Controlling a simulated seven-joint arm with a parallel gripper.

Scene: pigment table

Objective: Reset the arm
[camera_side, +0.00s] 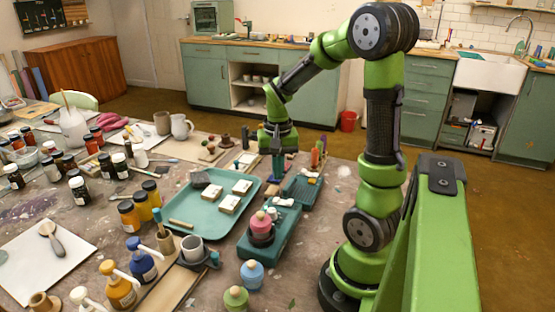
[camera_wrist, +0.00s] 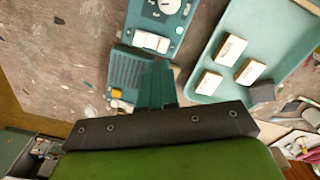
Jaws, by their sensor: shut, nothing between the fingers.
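My gripper (camera_side: 277,166) is at the end of my green arm. It points down above the table, over the far end of the teal ribbed holder (camera_side: 303,190). In the wrist view the fingers of my gripper (camera_wrist: 156,84) are together with nothing between them, and the ribbed holder (camera_wrist: 127,72) lies beside and below them. The fingertips appear apart from the table, though the exact height is hard to judge.
A teal tray (camera_side: 190,216) holds several pale labelled blocks and a dark block. A teal device (camera_side: 287,232) with a pink-topped piece stands near it. Paint bottles (camera_side: 127,212) crowd the left. Blue (camera_side: 252,273) and green (camera_side: 236,297) knobbed pieces stand in front.

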